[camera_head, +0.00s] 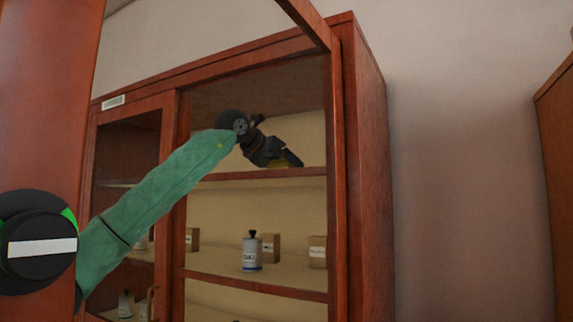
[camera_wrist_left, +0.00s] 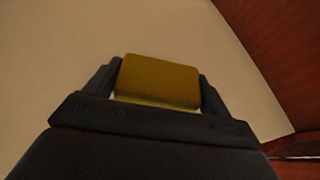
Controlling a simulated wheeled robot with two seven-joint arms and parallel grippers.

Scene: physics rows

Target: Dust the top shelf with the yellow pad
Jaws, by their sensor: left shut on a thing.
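The yellow pad (camera_wrist_left: 160,81) is held between the two fingers of my left gripper (camera_wrist_left: 158,88) in the left wrist view. In the head view my left gripper (camera_head: 289,158) reaches into the open cabinet just above the top shelf (camera_head: 265,175). Only a small yellowish bit of the pad shows under the fingers there, close to the shelf surface. Whether the pad touches the shelf, I cannot tell. The part of the top shelf that shows looks bare. My right gripper is not in view.
The cabinet's wooden side frame (camera_head: 338,190) stands right of my gripper. A lower shelf (camera_head: 255,284) holds a white canister (camera_head: 252,252) and small boxes (camera_head: 318,251). A reddish wooden panel (camera_head: 45,90) stands close at the left, beside my arm.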

